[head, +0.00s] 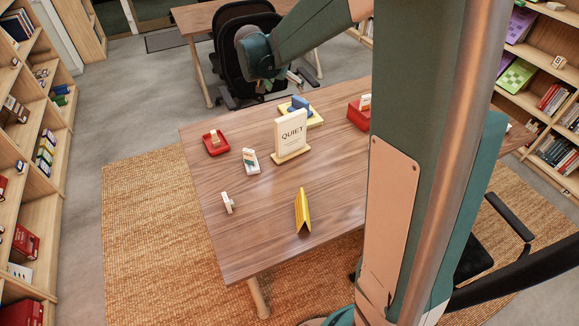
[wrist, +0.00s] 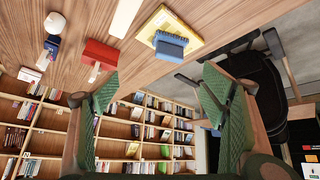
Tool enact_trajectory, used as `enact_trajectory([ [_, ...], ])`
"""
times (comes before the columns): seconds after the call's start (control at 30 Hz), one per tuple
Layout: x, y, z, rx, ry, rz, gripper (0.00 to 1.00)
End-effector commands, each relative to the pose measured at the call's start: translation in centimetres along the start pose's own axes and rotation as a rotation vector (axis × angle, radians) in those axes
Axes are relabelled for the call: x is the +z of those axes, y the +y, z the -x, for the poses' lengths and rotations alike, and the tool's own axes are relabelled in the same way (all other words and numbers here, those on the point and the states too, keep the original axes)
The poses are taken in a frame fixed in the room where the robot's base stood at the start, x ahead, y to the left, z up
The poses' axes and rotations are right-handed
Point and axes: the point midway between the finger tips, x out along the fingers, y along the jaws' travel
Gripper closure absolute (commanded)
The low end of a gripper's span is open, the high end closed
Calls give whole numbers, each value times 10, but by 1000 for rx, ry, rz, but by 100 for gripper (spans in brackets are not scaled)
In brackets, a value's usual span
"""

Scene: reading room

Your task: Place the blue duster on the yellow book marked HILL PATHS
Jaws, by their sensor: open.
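The blue duster (head: 300,102) lies on a yellow book (head: 316,119) behind the QUIET sign. In the wrist view the duster (wrist: 171,46) is on the yellow book (wrist: 176,25) near one edge, with nothing gripping it. No title can be read on the book in either view. My gripper (wrist: 160,84) is open and empty, its two green fingers wide apart and clear of the duster. In the head view my gripper is beyond the table's far edge, near the black chair, and only partly seen.
The QUIET sign (head: 291,135) stands in front of the book. A red box (head: 356,115) is right of it, partly behind my arm.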

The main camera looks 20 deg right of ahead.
Motion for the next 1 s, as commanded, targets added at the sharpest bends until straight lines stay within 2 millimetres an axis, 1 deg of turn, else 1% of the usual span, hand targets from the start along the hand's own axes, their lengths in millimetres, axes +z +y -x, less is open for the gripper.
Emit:
enact_trajectory([
  [0.03, 4, 5, 11, -11, -6, 15, 28],
  [0.1, 9, 12, 24, -26, -14, 39, 28],
  [0.4, 34, 39, 77, -98, -43, 137, 28],
  [0.67, 60, 63, 119, -162, -60, 221, 28],
  [1.0, 100, 97, 166, -247, -73, 327, 28],
])
